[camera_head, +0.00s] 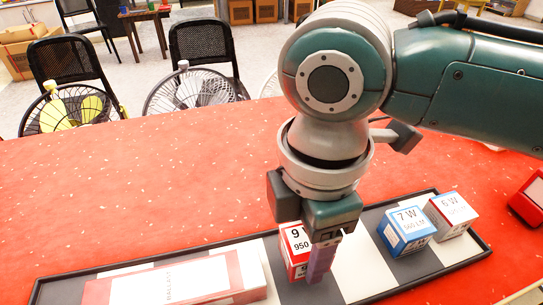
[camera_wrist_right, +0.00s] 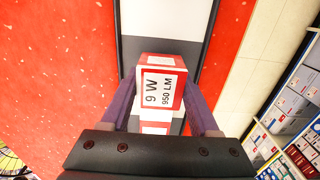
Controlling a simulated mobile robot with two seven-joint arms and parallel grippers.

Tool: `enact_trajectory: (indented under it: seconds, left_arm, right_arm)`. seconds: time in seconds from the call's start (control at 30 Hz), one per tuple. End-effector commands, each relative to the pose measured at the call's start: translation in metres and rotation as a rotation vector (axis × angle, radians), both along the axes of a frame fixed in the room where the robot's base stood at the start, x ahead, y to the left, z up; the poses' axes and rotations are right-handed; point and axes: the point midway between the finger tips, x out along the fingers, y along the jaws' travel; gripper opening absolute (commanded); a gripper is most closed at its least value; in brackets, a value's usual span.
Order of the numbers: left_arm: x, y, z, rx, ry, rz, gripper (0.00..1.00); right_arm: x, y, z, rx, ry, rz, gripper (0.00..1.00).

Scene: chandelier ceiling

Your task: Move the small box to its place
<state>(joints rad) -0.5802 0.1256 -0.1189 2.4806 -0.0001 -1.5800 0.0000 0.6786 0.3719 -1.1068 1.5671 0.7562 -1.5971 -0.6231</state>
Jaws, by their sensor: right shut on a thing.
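My right gripper (camera_head: 318,258) reaches down from above over the tray (camera_head: 362,262). It is shut on a small red and white box marked 9 W 950 LM (camera_head: 296,246); the gripper partly hides the box in the head view. In the right wrist view the box (camera_wrist_right: 163,88) sits between the two purple fingers, label facing the camera. The box is at a dark stripe of the tray; I cannot tell whether it touches the tray floor. My left gripper is not in view.
A long red and white box (camera_head: 175,280) lies at the tray's left. A red object (camera_head: 530,200) is at the right table edge. Fans and chairs stand behind the red table (camera_head: 130,165).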

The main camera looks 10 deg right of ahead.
Motion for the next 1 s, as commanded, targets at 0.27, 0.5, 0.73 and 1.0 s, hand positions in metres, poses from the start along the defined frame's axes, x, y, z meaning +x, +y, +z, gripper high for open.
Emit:
enact_trajectory:
  seconds: [0.27, 0.5, 0.73, 1.0]
  left_arm:
    - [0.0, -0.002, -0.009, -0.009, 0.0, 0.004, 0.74]
    - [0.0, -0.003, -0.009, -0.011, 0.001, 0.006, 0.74]
    - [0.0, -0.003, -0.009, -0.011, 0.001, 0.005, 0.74]
    - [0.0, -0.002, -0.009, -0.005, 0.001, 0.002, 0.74]
  right_arm:
    - [0.0, 0.0, -0.029, 0.001, 0.0, 0.001, 0.07]
    - [0.0, 0.0, -0.03, 0.001, 0.0, 0.001, 0.07]
    - [0.0, 0.0, -0.031, 0.0, 0.001, 0.001, 0.79]
    - [0.0, 0.0, -0.031, 0.0, 0.001, 0.001, 0.92]
